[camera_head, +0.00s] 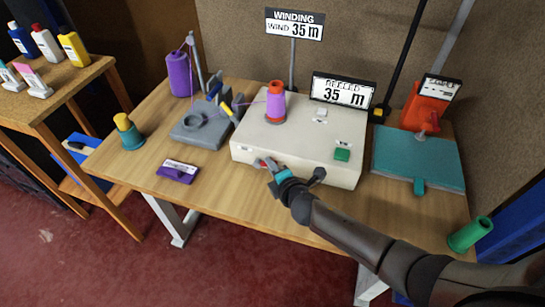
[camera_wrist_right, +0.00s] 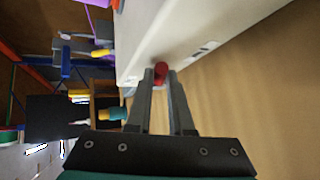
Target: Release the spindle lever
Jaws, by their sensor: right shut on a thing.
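The winding machine (camera_head: 340,125) is a cream box on the table, with a purple-wound spool (camera_head: 275,108) upright on its top. A red lever knob (camera_wrist_right: 160,72) sticks out from the machine's front face; I take it for the spindle lever. My right gripper (camera_head: 271,168) is at the front left of the machine. In the right wrist view the gripper's two fingers (camera_wrist_right: 161,80) are closed on the red knob, which partly hides between their tips. My left gripper is not in view.
A green button (camera_head: 342,155) is on the machine's front right. A purple labelled block (camera_head: 177,171) lies front left, near a grey stand (camera_head: 202,130). A teal board (camera_head: 418,158) lies right, and a green tube (camera_head: 469,234) at the right corner. The table front is mostly clear.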

